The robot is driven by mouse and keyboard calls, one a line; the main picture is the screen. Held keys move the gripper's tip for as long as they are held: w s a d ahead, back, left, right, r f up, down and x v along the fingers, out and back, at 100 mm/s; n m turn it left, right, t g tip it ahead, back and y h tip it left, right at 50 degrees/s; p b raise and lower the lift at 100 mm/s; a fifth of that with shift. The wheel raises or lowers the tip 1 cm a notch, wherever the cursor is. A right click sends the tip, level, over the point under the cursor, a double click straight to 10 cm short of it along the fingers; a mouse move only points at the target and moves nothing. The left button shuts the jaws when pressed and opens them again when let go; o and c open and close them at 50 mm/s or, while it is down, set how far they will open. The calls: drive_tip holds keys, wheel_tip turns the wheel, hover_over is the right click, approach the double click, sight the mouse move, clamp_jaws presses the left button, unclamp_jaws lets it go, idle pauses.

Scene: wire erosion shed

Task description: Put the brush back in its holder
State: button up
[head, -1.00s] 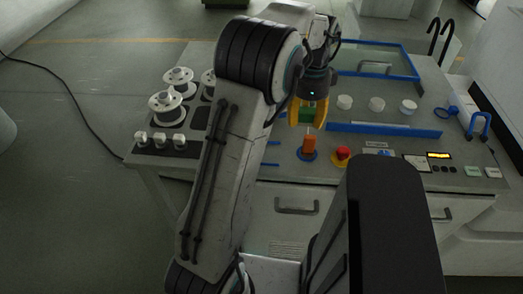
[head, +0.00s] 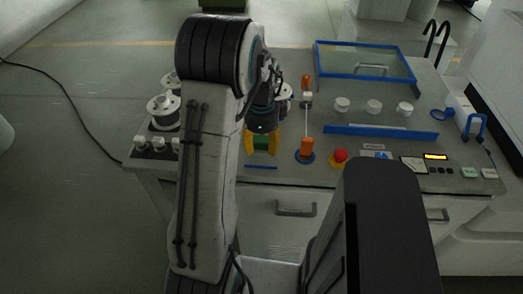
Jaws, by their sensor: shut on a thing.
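My gripper (head: 261,150) has yellow fingers and is low over the front left part of the bench. It is shut on a green piece (head: 261,144), mostly hidden between the fingers. I cannot tell from its shape whether this is the brush. Just right of the gripper, and apart from it, an orange block (head: 307,147) stands in a blue ring. A thin pale rod runs from it to a white piece and an orange end (head: 306,80). I cannot make out for sure which part is the brush holder.
The grey bench (head: 300,178) carries white spools (head: 163,106) at left and white round pieces (head: 374,106) behind a blue bar (head: 380,131). A red button (head: 339,156) is at the front. A blue-framed glass tray (head: 365,62) is at the back. A blue hook (head: 479,121) stands at right.

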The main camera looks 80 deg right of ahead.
sight(261, 152)
drive_tip(key=shift+f, duration=1.4)
drive_tip(key=shift+f, duration=0.1)
drive_tip(key=o, duration=1.2)
drive_tip(key=shift+c, duration=0.2)
